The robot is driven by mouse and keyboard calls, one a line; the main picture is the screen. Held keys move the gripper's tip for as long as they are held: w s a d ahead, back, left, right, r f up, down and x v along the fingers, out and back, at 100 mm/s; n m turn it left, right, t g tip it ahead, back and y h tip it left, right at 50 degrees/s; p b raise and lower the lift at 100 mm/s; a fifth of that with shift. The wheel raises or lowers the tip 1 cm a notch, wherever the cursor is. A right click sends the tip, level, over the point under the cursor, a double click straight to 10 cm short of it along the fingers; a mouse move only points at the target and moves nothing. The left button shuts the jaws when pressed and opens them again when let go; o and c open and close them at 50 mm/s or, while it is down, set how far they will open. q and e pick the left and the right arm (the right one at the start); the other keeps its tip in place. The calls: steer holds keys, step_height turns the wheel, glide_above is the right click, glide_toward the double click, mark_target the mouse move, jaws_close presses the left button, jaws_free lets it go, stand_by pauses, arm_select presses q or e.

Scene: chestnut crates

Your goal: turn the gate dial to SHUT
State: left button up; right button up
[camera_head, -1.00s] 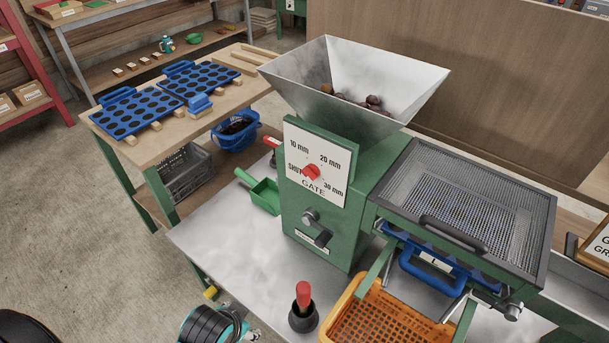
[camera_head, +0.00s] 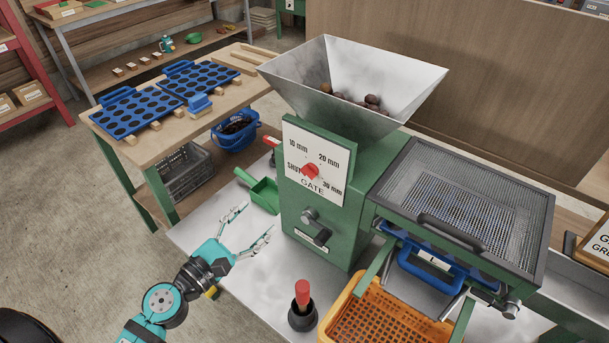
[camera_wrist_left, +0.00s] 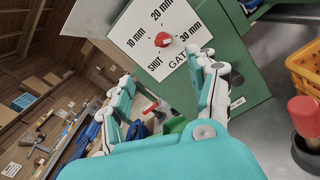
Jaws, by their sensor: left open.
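The gate dial (camera_head: 311,171) is a small red knob on a white plate (camera_head: 326,188) marked SHUT, 10 mm, 20 mm and 30 mm. The plate is on the front of the green machine (camera_head: 355,215). I cannot tell for certain which mark the knob points at. My left gripper (camera_head: 256,220) is open and empty, low and to the left of the dial, apart from it. In the left wrist view the red dial (camera_wrist_left: 163,39) shows beyond my open fingers (camera_wrist_left: 160,72). My right gripper is not in view.
A crank (camera_head: 318,232) sticks out below the dial. A green scoop (camera_head: 264,194) lies left of the machine. A red-handled tool (camera_head: 303,300) and an orange crate (camera_head: 350,310) stand in front. A steel hopper (camera_head: 300,82) holding several chestnuts tops the machine.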

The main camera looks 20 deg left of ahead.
arm_select(q)
steer(key=p, duration=0.3)
glide_toward(306, 175)
steer(key=shift+m, duration=0.3)
steer(key=p+x, duration=0.2)
steer(key=x, duration=0.6)
steer(key=shift+w, duration=0.25)
steer(key=shift+w+d, duration=0.2)
steer(key=shift+w, duration=0.4)
steer(key=shift+c, duration=0.4)
steer(key=c, duration=1.1)
